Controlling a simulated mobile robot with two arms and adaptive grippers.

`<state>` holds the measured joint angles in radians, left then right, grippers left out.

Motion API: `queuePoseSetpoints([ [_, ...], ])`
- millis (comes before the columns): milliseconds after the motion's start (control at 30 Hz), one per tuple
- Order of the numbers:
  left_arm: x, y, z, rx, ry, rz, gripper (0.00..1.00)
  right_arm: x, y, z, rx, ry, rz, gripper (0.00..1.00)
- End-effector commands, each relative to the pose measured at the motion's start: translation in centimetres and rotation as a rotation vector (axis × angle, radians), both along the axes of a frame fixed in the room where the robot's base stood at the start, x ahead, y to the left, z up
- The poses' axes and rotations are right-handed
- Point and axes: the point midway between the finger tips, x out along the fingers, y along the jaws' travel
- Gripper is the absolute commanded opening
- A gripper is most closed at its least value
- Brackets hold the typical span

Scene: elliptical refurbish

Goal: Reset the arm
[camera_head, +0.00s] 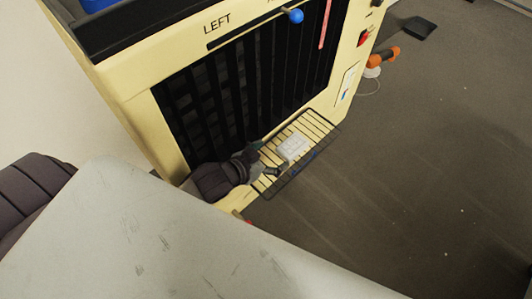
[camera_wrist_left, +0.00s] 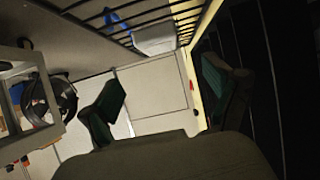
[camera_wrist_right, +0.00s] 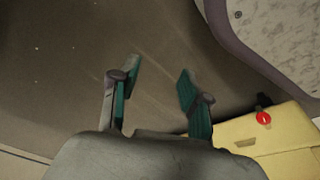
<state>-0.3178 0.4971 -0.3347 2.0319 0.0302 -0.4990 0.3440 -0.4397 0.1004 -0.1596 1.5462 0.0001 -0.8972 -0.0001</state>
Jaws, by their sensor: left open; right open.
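My left gripper (camera_head: 268,163) is low in front of the yellow machine (camera_head: 140,95), over its slatted shelf (camera_head: 318,127). Its fingers are apart in the left wrist view (camera_wrist_left: 165,95), with nothing between them. A white box-like object (camera_head: 293,146) lies on the slats just beyond the fingertips. It also shows at the top of the left wrist view (camera_wrist_left: 155,38), apart from the fingers. My right gripper (camera_wrist_right: 158,85) is open and empty above the grey floor in the right wrist view. It is outside the head view.
The machine has dark vertical bars (camera_head: 225,95), a blue knob (camera_head: 295,15) and a red switch (camera_head: 363,38). An orange tool (camera_head: 383,57) lies on the floor to its right. The grey floor (camera_head: 430,170) at the right is mostly clear.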

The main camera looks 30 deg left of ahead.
Motion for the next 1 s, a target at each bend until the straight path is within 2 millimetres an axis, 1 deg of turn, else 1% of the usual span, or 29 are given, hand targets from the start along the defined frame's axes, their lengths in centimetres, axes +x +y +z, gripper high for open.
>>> queuePoseSetpoints([
  [33, -0.7, 0.2, 0.4, 0.001, 0.002, 0.000, 0.89, -0.2, 0.0, -0.3, 0.000, 0.004, 0.001, 0.47],
  [200, -1.8, 0.6, 1.0, -0.001, 0.001, 0.000, 0.89, -0.8, -0.1, -1.2, -0.001, 0.008, 0.002, 0.47],
  [833, -2.0, 0.6, 1.0, 0.002, 0.007, 0.004, 0.89, -0.8, 0.0, -1.3, 0.000, 0.008, 0.002, 0.47],
  [933, -2.7, 0.6, 0.9, 0.022, 0.054, 0.031, 0.89, -0.8, 0.0, -1.3, 0.000, 0.008, 0.002, 0.47],
  [1000, -3.9, 0.7, 0.7, 0.051, 0.122, 0.063, 0.89, -0.8, 0.0, -1.3, 0.000, 0.008, 0.002, 0.47],
])
